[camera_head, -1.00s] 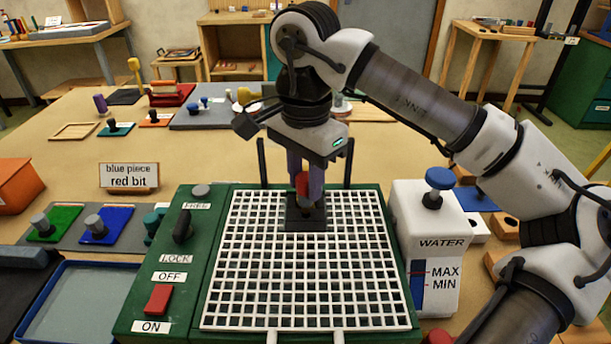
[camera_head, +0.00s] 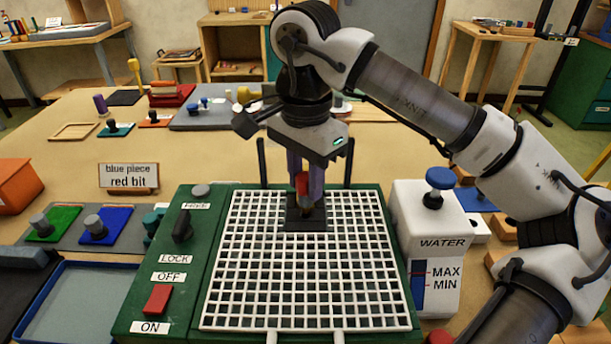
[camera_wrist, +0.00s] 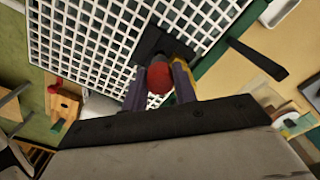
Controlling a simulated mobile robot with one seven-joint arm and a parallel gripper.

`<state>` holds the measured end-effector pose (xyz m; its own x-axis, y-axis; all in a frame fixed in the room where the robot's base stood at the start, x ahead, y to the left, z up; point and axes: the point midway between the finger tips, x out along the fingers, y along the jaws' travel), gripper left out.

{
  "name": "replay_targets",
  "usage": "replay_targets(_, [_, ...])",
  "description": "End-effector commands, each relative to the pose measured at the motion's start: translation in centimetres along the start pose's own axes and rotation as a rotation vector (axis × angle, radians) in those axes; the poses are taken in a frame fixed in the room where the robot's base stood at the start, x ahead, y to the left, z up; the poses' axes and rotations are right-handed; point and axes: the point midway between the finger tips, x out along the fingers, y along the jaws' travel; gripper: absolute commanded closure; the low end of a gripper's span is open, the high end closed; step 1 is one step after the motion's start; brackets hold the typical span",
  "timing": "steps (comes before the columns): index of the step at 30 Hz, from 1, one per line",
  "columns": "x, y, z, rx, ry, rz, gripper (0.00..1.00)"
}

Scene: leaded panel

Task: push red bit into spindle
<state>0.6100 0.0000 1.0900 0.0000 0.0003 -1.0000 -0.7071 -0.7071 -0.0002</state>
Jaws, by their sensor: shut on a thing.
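My gripper (camera_head: 305,184) points down over the back of the white grid on the green machine. Its two purple-grey fingers are shut on the red bit (camera_head: 302,183), which is upright between them. In the wrist view the red bit (camera_wrist: 160,78) shows as a round red top between the fingers. The black spindle block (camera_head: 306,215) stands on the grid directly below the bit; it also shows in the wrist view (camera_wrist: 157,45). The bit's lower end is at the block's top. I cannot tell how deep it sits, as the fingers hide part of it.
The green machine has a FREE/LOCK knob (camera_head: 182,226) and a red ON/OFF switch (camera_head: 157,299) at left. A WATER tank (camera_head: 432,255) stands at right. Two black posts rise behind the grid. A sign (camera_head: 129,176) reads "blue piece, red bit".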

Motion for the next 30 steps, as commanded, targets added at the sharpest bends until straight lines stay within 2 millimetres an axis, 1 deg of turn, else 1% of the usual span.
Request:
replay_targets(8, [0.1,0.0,0.0,0.000,0.000,0.000,0.94])
replay_targets(20, [1.1,0.0,0.0,0.000,0.000,0.000,0.94])
replay_targets(21, [1.1,0.0,0.0,0.000,0.000,0.000,0.71])
replay_targets(24, [1.0,0.0,0.0,0.000,0.000,0.000,0.58])
replay_targets(27, [1.0,0.0,0.0,0.000,0.000,0.000,0.47])
replay_targets(30, [1.0,0.0,0.0,0.000,0.000,0.000,0.47])
